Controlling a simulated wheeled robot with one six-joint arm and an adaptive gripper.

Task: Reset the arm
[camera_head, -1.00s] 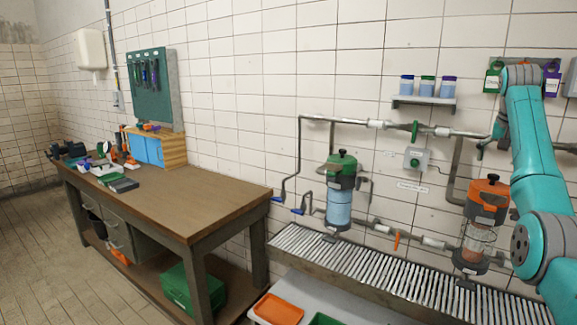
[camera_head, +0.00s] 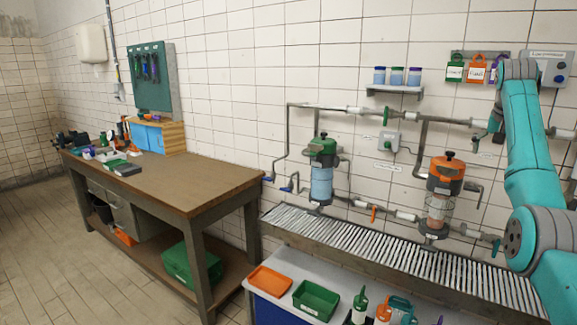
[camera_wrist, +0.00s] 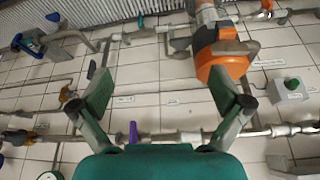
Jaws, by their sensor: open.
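My teal arm (camera_head: 530,150) rises along the right side of the head view and bends at the top. Its end is mostly hidden there behind the arm. In the wrist view my gripper (camera_wrist: 165,98) is open, with its two fingers spread wide and nothing between them. Past the fingers are the tiled wall and pipes. The orange-topped filter (camera_wrist: 218,50) shows beyond the right finger in the wrist view, and it is also in the head view (camera_head: 446,175), left of my arm.
A green-topped filter (camera_head: 322,170) hangs left of the orange one, above a slatted drain (camera_head: 350,240). A front table with an orange tray (camera_head: 270,280), a green tray (camera_head: 316,299) and bottles stands below. A wooden workbench (camera_head: 180,185) is at left. Open floor (camera_head: 60,260) lies left of it.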

